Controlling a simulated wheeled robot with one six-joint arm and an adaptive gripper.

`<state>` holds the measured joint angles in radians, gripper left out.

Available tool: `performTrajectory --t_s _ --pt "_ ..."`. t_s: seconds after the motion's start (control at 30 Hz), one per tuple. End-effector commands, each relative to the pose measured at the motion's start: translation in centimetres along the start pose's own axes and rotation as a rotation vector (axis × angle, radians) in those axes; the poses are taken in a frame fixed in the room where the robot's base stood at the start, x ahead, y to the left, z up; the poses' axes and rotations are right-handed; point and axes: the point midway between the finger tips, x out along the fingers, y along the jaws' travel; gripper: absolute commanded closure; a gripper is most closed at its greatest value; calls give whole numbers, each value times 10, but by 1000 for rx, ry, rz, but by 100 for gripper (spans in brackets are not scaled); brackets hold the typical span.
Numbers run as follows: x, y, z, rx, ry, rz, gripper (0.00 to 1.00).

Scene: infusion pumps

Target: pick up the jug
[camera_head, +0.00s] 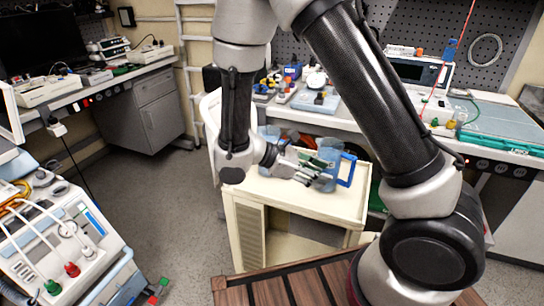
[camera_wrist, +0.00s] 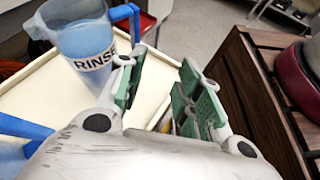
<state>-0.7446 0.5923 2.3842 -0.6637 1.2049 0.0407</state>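A translucent blue jug (camera_wrist: 85,42) with a "RINSE" label and a blue handle (camera_wrist: 133,18) stands upright on a cream cart top in the wrist view. Part of a second blue jug (camera_wrist: 12,158) with a blue handle shows at the lower left. In the head view one jug (camera_head: 330,161) stands at the right of the cart top and another (camera_head: 268,136) is partly hidden behind my arm. My gripper (camera_wrist: 162,68) is open with green-padded fingers apart and nothing between them. It is beside the RINSE jug, over the cart's edge. It also shows in the head view (camera_head: 312,168).
The cream cart (camera_head: 290,198) has a raised back at left. A bench behind holds bottles, a blue-grey tray (camera_head: 316,101) and a monitor (camera_head: 418,72). An infusion device (camera_head: 70,245) stands at lower left. The floor (camera_head: 165,190) left of the cart is clear.

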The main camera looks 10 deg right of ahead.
Motion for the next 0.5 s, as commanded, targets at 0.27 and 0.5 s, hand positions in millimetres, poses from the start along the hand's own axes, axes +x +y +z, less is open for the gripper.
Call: performTrajectory --t_s 0.27,0.5 --pt "-33 53 -97 -329 -348 536 65" --pt "-70 89 -111 -334 -413 761 65"
